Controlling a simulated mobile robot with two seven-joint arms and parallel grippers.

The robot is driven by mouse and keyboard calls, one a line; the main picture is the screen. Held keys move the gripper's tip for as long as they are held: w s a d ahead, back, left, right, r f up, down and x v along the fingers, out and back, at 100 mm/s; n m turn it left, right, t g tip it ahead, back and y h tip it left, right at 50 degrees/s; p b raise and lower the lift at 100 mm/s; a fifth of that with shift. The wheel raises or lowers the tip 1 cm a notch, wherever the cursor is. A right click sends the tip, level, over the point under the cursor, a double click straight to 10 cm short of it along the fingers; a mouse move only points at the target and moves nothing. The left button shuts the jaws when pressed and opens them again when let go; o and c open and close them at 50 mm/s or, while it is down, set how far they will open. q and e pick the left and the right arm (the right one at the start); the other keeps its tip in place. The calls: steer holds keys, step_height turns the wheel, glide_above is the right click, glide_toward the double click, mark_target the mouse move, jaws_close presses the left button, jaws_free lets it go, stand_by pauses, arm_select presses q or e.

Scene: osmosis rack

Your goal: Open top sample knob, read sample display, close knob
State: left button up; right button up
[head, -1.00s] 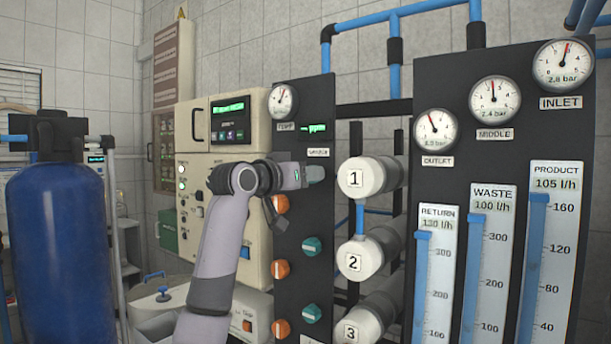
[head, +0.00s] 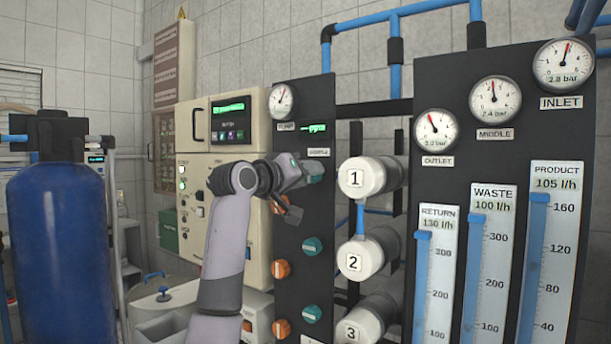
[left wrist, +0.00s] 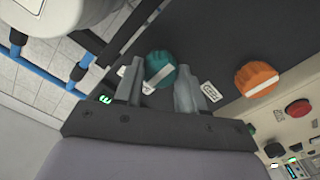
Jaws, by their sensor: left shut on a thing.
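The top sample knob is teal with a white stripe and sits on the black panel (head: 292,225), under a small label. In the left wrist view this knob (left wrist: 160,65) is between my two fingers, its stripe slanted. My left gripper (head: 309,171) is shut on it and hides most of it in the head view. The sample display (head: 316,128) is lit green above the knob, its digits too small to read. My right gripper is not in view.
Orange knobs (head: 281,269) and lower teal knobs (head: 312,246) are on the same panel. White numbered cylinders (head: 362,177) stand close to the right of the gripper. A cream control cabinet (head: 240,165) is behind my left arm. A blue tank (head: 62,255) stands at the left.

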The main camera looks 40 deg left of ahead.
arm_select(q)
steer(key=o, duration=1.1)
steer(key=shift+c, duration=0.2)
steer(key=s+b, duration=0.2)
steer(key=s, duration=0.5)
steer(key=shift+d, duration=0.4)
steer(key=shift+s, duration=0.1)
